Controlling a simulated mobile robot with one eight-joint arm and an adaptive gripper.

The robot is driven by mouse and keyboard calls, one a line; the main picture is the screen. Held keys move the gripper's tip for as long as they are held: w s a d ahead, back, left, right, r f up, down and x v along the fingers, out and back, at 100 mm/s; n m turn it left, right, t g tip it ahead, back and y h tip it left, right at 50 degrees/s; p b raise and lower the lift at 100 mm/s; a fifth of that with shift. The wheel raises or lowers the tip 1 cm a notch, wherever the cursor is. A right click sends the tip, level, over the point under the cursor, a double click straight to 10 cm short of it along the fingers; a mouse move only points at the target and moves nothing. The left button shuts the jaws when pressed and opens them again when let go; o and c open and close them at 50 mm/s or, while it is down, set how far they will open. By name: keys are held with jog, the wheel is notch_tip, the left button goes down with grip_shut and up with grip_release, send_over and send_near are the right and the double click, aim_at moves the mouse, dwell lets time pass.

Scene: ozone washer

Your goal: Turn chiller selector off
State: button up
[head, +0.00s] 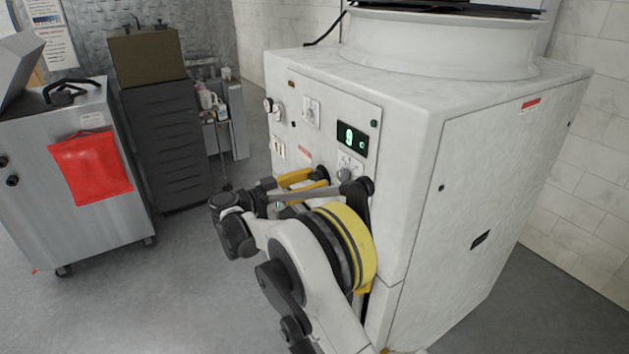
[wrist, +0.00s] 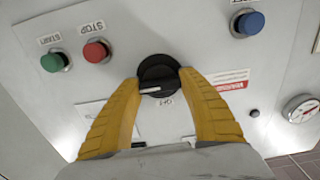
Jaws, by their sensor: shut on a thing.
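The chiller selector is a black round knob (wrist: 158,70) on the white panel in the wrist view. A white mark shows on its lower side, close to a small label that seems to read OFF, upside down. My gripper (wrist: 161,80) has one yellow finger on each side of the knob and is shut on it. In the head view, my gripper (head: 318,183) is at the front of the white chiller cabinet (head: 480,180), low on its panel. My arm hides part of the panel there.
The wrist view shows a green button (wrist: 54,61), a red button (wrist: 96,51), a blue button (wrist: 249,23) and a gauge (wrist: 300,109) around the knob. In the head view, a lit display (head: 352,140) sits above my gripper. A steel cart (head: 95,150) stands left; floor between is clear.

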jog(key=shift+n, duration=0.3)
jog(key=n, duration=0.3)
jog(key=shift+n, duration=0.3)
jog(key=n, duration=0.4)
jog(key=shift+n+p, duration=0.3)
jog(key=shift+p, duration=0.05)
jog(key=n, duration=0.8)
jog(key=shift+n, duration=0.6)
jog(key=o, duration=1.2)
